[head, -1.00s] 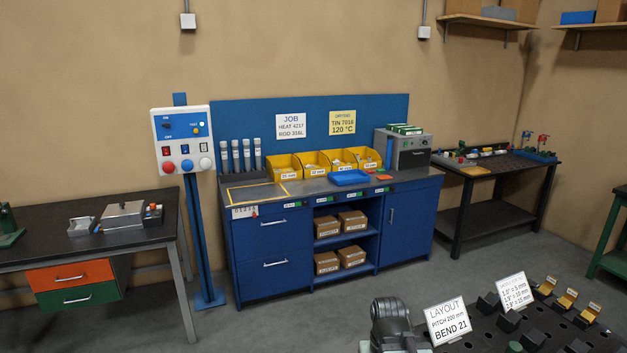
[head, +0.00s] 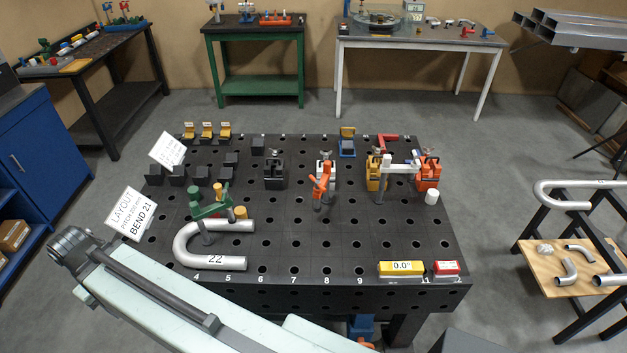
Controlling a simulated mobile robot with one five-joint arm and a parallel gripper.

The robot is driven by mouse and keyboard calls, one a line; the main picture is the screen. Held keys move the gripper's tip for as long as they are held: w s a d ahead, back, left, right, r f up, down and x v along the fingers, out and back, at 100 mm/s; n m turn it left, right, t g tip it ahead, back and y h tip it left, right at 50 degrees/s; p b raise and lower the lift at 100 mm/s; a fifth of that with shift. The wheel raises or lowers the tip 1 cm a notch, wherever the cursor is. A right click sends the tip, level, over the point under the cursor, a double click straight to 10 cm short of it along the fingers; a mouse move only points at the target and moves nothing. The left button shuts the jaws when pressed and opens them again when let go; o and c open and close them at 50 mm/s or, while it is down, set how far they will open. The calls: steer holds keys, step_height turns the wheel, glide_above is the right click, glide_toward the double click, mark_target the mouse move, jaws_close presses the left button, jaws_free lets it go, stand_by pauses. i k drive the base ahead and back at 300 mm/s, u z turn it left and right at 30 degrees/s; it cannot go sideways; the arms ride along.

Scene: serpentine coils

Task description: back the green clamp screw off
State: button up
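The green clamp (head: 213,208) stands at the left front of the black perforated table (head: 300,262). It reaches over a grey U-shaped pipe (head: 184,246) marked 22. A green upright part (head: 194,194) rises at the clamp's left end, and another green piece shows at its right; I cannot tell which is the screw. A small yellow-orange piece (head: 240,212) sits beside the clamp. Whether the clamp touches the pipe is too small to tell. My arm crosses the lower left foreground, in front of the table's near edge. My gripper is not in view.
Orange clamps (head: 323,182) and a dark block (head: 274,173) stand farther back on the table. A layout sign (head: 131,213) stands at its left edge. A yellow level box (head: 401,268) lies front right. The table's middle front is clear.

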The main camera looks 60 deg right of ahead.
mark_target(225, 195)
steer(key=z, duration=1.7)
